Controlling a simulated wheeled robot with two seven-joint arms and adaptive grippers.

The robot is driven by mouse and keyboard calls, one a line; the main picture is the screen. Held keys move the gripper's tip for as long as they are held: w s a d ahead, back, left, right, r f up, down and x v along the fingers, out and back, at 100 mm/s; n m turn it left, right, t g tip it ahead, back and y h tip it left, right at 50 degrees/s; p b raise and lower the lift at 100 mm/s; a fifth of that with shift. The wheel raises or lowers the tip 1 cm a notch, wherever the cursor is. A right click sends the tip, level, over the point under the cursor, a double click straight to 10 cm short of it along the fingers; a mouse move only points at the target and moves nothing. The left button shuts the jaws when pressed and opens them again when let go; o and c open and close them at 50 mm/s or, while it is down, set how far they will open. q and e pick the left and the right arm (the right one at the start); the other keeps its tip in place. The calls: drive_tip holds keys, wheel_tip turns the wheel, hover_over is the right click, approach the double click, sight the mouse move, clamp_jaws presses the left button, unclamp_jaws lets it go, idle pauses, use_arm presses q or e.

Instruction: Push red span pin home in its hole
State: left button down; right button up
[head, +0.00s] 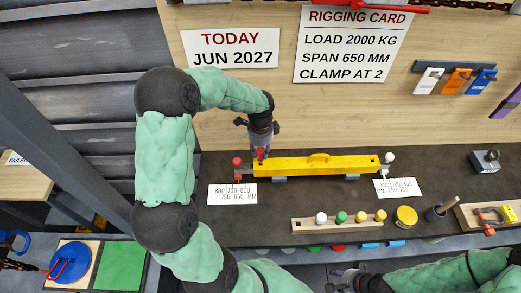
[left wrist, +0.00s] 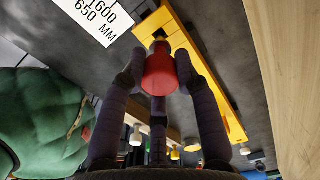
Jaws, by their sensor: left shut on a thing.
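The yellow spreader beam (head: 290,166) lies across the dark bench, with a raised handle at its middle. My left gripper (head: 261,154) reaches down at the beam's left end, shut on the red span pin (head: 260,152). In the left wrist view, the pin's red head (left wrist: 160,72) sits between my fingers (left wrist: 160,85), in front of the yellow beam (left wrist: 205,75). The hole is hidden, so I cannot tell how deep the pin sits. My right gripper (head: 348,279) is low at the bottom edge, its jaws unclear.
A red-topped peg (head: 237,164) stands left of the beam and a white-topped peg (head: 388,158) at its right. Number cards (head: 232,195) lie in front. A wooden rack (head: 300,226) holds several coloured pegs. A yellow round tin (head: 405,216) stands beside it.

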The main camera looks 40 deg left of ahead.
sight(260, 156)
use_arm(q)
drive_tip(key=shift+f+b, duration=1.05)
drive_tip(key=shift+f, duration=0.6)
drive_tip(key=c, duration=0.8)
unclamp_jaws()
drive_tip(key=shift+c, duration=0.2)
wheel_tip(260, 156, up, 12)
